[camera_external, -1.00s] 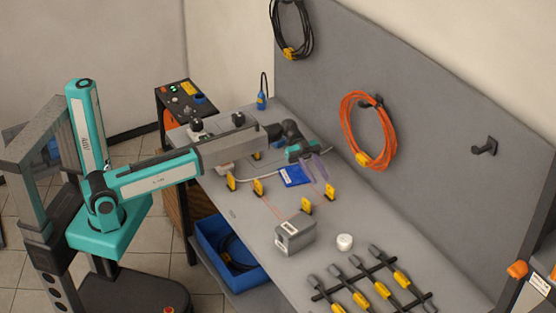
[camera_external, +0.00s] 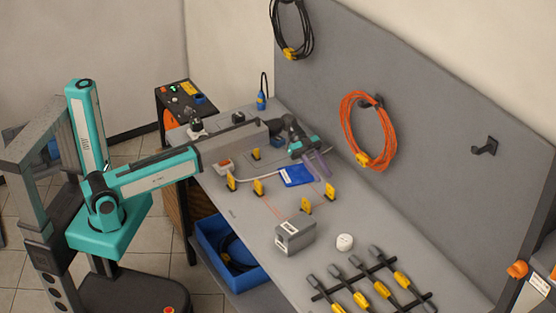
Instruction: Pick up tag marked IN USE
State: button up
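A flat blue tag (camera_external: 297,175) with small white print lies on the grey workbench, and its lettering is too small to read. My gripper (camera_external: 321,168) has translucent purple fingers and points down just beyond the tag's right end. The fingers appear close to the tag, but contact or height above the bench cannot be told. The gap between the fingers does not show clearly. A second blue item with a black loop (camera_external: 261,100) stands at the bench's far end, and no wording on it can be read.
A grey box (camera_external: 295,237), a white roll (camera_external: 345,242) and a rack of grey-and-yellow tools (camera_external: 366,290) are nearer. An orange cable coil (camera_external: 367,131) hangs on the back panel.

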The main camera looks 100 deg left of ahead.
aim_at(329, 184)
jog(key=shift+p+x, duration=0.35)
jog(key=shift+x, duration=2.55)
jog(key=shift+d, duration=0.15)
jog(key=shift+p+x, duration=0.85)
jog(key=shift+x, duration=1.7)
jog(key=shift+r, duration=0.1)
grip_shut()
